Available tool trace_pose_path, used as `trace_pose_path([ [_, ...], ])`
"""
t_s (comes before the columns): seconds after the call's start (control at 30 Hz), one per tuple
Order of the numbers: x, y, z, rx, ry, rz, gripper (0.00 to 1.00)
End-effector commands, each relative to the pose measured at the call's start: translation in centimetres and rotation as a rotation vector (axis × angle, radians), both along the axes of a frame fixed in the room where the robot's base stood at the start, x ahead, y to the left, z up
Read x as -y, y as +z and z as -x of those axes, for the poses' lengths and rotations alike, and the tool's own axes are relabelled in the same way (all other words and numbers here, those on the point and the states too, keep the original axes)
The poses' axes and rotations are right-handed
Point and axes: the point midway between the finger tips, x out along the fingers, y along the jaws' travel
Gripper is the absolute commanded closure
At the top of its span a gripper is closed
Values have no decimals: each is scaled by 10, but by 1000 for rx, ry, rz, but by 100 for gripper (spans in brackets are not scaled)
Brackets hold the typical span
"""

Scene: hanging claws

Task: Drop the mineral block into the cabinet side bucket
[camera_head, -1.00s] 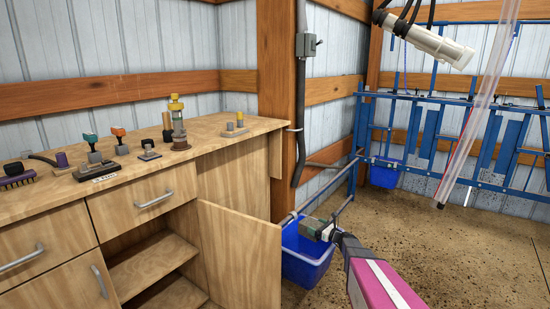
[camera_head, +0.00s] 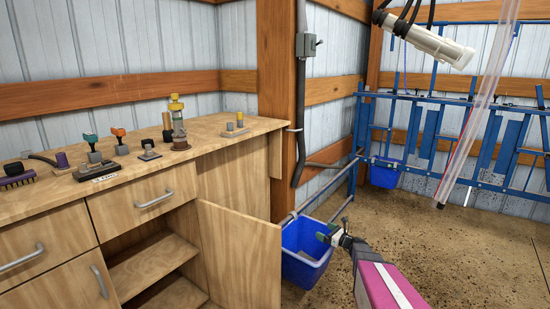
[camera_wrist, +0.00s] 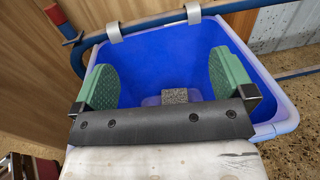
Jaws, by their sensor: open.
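The blue cabinet side bucket (camera_head: 308,270) hangs on a blue rail beside the cabinet. Its rim (camera_wrist: 272,130) and interior fill much of the wrist view. The mineral block (camera_wrist: 175,96), small, grey and speckled, shows inside the bucket, below and apart from my fingers. I cannot tell whether it rests on the bottom. My gripper (camera_head: 327,236) is at the bucket's right rim in the head view. Its green finger pads are spread wide over the bucket in the wrist view (camera_wrist: 164,84), with nothing between them.
The wooden cabinet (camera_head: 240,255) has its door open close to the bucket's left side. Brushes and bottles stand on its top. A second blue bucket (camera_head: 384,173) hangs on the blue metal gate (camera_head: 440,135) at the back. Open floor (camera_head: 480,240) lies to the right.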

Motion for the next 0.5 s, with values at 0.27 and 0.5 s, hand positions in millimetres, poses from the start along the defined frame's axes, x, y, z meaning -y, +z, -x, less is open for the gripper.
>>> trace_pose_path([
  [0.27,31,1,30,1,-1,-1,0],
  [0.5,39,1,37,1,0,-1,0],
])
